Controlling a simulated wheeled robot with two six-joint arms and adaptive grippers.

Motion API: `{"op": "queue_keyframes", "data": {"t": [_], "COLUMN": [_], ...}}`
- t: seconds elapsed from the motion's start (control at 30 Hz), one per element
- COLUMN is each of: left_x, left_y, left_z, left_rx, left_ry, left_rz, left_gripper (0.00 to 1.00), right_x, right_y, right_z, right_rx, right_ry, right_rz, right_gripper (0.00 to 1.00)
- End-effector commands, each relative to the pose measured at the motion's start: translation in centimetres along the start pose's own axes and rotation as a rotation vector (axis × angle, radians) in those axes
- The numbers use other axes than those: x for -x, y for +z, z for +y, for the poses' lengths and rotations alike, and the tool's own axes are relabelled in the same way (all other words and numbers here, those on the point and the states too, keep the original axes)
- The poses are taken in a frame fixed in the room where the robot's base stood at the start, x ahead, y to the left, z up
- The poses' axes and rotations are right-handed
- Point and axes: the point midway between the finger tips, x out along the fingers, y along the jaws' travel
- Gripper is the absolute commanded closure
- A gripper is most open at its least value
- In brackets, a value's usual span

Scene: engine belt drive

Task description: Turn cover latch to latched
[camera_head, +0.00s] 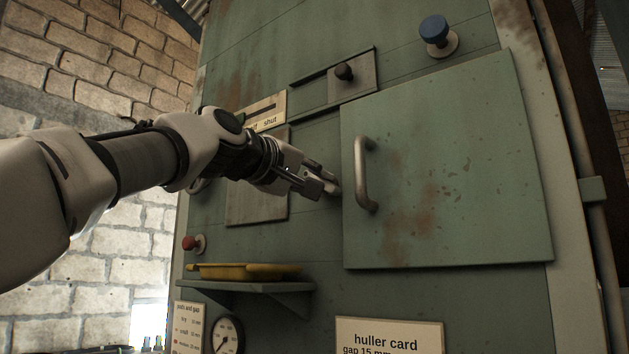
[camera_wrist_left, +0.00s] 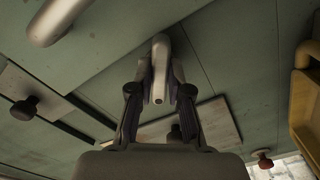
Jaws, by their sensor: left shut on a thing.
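The cover latch (camera_wrist_left: 159,60) shows in the left wrist view as a short, pale metal lever between my fingers. My left gripper (camera_wrist_left: 160,88) is shut on it. In the head view my left gripper (camera_head: 325,187) is at the left edge of the green cover (camera_head: 460,170), and its fingers mostly hide the latch. The cover looks closed against the machine face, with a curved metal handle (camera_head: 361,175) near its left edge; that handle also shows in the left wrist view (camera_wrist_left: 58,18). The latch's exact angle is hard to tell. My right gripper is not in view.
A dark slide knob (camera_head: 343,71) and a blue knob (camera_head: 434,30) stick out above. A red knob (camera_head: 190,243) is at lower left. A yellow tray (camera_head: 245,271) lies on a small shelf (camera_head: 290,287) below my gripper. A gauge (camera_head: 226,335) is lower still.

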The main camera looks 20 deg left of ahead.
Motion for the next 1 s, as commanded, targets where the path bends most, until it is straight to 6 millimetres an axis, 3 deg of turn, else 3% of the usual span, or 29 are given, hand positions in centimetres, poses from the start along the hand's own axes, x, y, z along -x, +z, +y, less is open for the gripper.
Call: {"op": "queue_keyframes", "data": {"t": [0.5,1.0], "left_x": [-0.07,-0.05], "left_y": [0.05,-0.02], "left_z": [0.13,0.23], "left_rx": [0.448,0.616], "left_ry": [-0.002,0.0], "left_rz": [-0.002,-0.001], "left_gripper": [1.0,1.0], "right_x": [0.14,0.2], "right_y": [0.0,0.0], "right_z": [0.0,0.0], "right_rx": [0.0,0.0], "right_ry": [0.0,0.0], "right_rz": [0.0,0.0], "right_gripper": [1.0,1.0]}}
